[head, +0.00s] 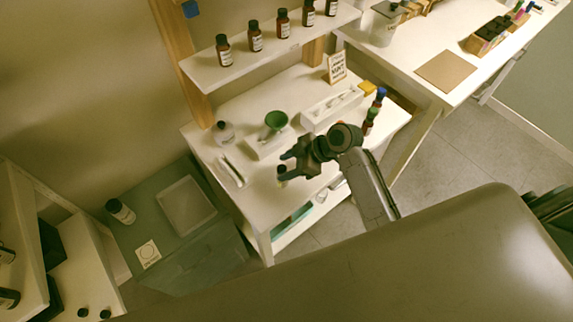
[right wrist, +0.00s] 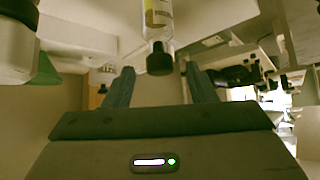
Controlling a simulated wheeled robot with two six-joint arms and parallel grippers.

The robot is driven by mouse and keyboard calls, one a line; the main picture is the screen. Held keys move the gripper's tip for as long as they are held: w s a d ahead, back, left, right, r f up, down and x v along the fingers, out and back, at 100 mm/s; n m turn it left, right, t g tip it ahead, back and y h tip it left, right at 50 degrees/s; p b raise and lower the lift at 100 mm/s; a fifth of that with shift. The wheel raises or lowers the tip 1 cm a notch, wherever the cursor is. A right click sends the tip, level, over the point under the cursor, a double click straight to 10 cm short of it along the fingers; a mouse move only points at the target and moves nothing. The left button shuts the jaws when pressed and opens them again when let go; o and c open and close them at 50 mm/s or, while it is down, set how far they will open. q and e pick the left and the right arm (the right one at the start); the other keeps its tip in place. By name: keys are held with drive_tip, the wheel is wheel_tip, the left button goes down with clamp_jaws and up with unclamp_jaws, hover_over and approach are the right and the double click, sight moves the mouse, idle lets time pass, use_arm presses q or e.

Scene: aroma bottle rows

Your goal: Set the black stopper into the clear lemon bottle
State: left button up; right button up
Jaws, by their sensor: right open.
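The clear lemon bottle (right wrist: 158,14) has a yellow label and points neck-down in the right wrist view, which looks inverted. The black stopper (right wrist: 160,60) is at its mouth, in line with the neck; how deep it sits is hard to tell. In the head view the stopper (head: 282,169) shows beside the fingers, with the bottle mostly small and hidden below. My right gripper (head: 286,163) is open. In the right wrist view its fingers (right wrist: 160,87) stand on either side of the stopper with gaps, not closed on it. My left gripper is not in view.
Brown bottles (head: 255,42) line the shelf above.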

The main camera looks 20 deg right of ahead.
drive_tip(key=b+v, duration=0.3)
drive_tip(key=v, duration=0.7)
drive_tip(key=shift+d, duration=0.2)
drive_tip(key=shift+r, duration=0.15)
drive_tip(key=shift+s, duration=0.1)
